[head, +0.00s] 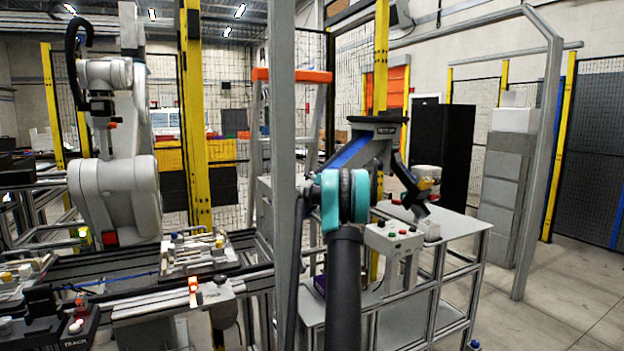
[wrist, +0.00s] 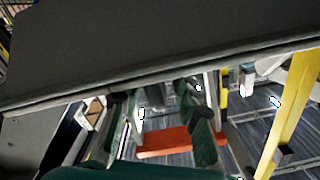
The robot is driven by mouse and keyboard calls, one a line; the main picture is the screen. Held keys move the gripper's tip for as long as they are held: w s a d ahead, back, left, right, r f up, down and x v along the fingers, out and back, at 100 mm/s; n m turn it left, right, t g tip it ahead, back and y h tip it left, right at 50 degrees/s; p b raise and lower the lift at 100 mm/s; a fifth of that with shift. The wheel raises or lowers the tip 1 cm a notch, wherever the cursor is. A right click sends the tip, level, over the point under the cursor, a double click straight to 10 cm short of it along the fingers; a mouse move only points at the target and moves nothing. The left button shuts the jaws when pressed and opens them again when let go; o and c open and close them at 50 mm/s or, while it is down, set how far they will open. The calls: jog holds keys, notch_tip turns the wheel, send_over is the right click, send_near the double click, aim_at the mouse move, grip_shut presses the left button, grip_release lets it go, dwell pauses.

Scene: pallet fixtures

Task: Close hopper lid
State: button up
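A grey table (head: 455,222) carries a button box (head: 393,240) right of my arm. A grey post (head: 283,170) stands close on the left. A white robot arm (head: 115,195) and conveyor rails are further left. Open floor (head: 555,295) lies at the right.

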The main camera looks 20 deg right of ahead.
jog(key=s, duration=1.2)
jog(key=shift+d, duration=0.25)
